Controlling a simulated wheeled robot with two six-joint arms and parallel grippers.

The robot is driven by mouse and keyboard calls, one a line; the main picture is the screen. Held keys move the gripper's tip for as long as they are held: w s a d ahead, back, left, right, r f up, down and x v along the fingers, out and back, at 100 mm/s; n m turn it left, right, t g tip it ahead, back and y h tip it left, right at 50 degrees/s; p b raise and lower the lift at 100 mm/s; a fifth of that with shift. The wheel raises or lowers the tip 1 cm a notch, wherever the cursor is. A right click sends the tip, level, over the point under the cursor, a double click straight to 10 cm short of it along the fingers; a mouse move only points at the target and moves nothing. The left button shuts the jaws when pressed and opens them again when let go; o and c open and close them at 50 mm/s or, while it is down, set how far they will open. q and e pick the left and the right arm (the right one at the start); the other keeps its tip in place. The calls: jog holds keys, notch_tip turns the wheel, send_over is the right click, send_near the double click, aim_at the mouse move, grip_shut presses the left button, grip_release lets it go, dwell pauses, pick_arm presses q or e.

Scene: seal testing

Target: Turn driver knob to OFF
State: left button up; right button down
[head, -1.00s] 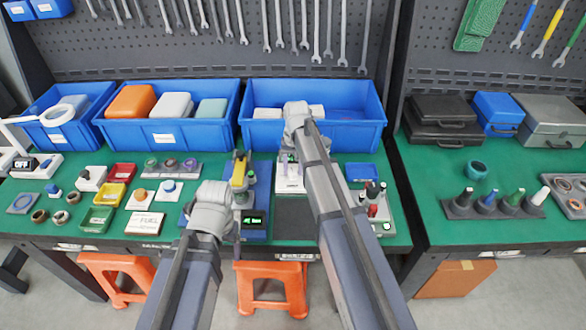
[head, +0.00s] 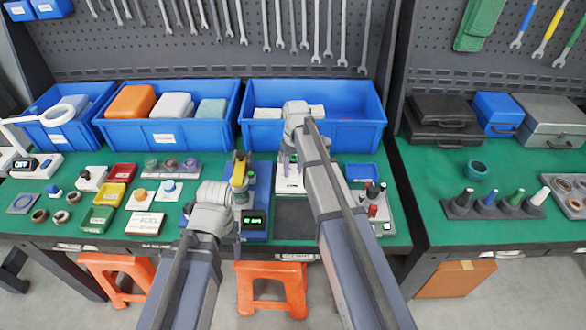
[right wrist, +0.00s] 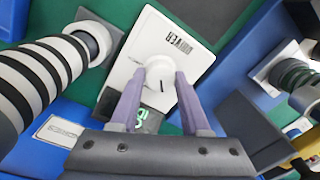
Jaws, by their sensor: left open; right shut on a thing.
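The driver is a white box labelled DRIVER (right wrist: 151,35) with a round white knob (right wrist: 160,74) carrying a short dark mark. In the right wrist view my right gripper (right wrist: 160,80) has its two purple fingers on either side of the knob, shut on it. A green lit display (right wrist: 141,117) on the box is partly hidden by a finger. In the head view the driver box (head: 291,184) is partly covered by my right arm. My left gripper (head: 237,226) is open beside the blue device with a dark display, apart from the driver.
The blue device (head: 256,234) with green display text stands left of the driver. A grey stand with a red part (head: 372,210) is to the right. Blue bins (head: 313,133) line the back. Small trays and parts fill the left side of the green table.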

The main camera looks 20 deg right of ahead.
aim_at(294, 170)
jog(key=shift+c, duration=1.9)
grip_release()
jog(key=r+p, duration=0.8)
jog(key=shift+d, duration=0.2)
jog(key=shift+f, duration=0.1)
jog(key=s+a, duration=0.4)
jog(key=s, duration=0.4)
jog(key=s+a+h, duration=0.1)
jog(key=s+a, duration=0.4)
jog(key=s, duration=0.3)
jog(key=s+a+n, duration=0.1)
jog(key=s+a, duration=0.3)
jog(key=s, duration=0.4)
jog(key=shift+s+a+h, duration=0.35)
jog(key=shift+s+h, duration=0.05)
